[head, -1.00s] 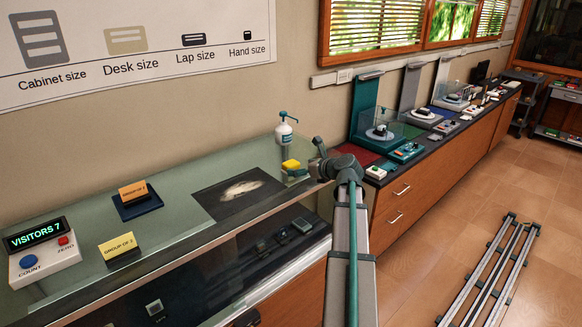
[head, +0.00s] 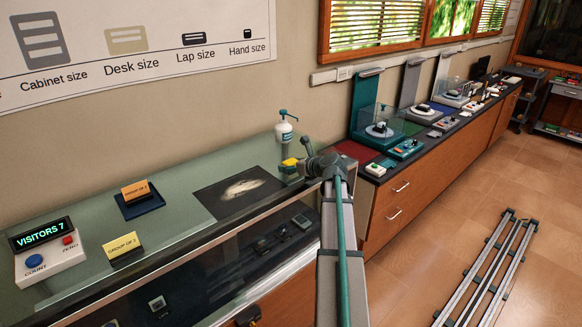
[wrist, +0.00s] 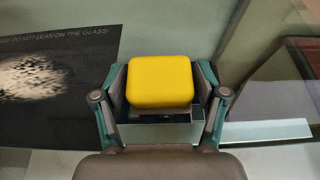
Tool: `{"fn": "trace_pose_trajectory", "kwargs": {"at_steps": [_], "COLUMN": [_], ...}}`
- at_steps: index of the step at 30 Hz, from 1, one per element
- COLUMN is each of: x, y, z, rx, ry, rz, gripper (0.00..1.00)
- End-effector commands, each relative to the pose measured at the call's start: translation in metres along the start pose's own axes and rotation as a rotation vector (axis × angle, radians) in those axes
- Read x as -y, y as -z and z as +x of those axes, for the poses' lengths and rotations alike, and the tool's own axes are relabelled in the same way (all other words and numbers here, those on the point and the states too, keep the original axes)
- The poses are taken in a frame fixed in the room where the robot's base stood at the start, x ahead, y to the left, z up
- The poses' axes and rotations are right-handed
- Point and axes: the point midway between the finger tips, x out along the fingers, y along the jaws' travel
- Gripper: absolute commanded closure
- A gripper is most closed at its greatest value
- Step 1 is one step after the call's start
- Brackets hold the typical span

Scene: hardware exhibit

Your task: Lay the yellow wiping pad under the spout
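The yellow wiping pad (head: 289,162) is near the far right end of the glass counter. It also shows in the wrist view (wrist: 160,82), above a small teal-edged holder (wrist: 158,132). My gripper (wrist: 161,80) is open around the pad, one finger at each side. Contact with the pad's sides is hard to judge. In the head view my gripper (head: 296,164) partly covers the pad and the holder. A white pump bottle (head: 284,132) with a teal spout (head: 289,115) stands just behind the pad. The surface under the spout is partly hidden.
A dark printed mat (head: 215,198) lies left of the pad on the glass counter (head: 185,180). Two group signs (head: 135,192) (head: 123,247) and a visitor counter (head: 45,250) stand further left. A darker exhibit bench (head: 400,170) runs off to the right.

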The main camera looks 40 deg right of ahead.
Motion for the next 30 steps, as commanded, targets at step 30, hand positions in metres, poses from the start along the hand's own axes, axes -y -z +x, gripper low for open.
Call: {"fn": "trace_pose_trajectory", "kwargs": {"at_steps": [30], "x": [-0.016], "y": [-0.045], "z": [-0.042], "rx": [0.003], "ry": [0.001], "rz": [-0.003], "gripper": [0.68]}}
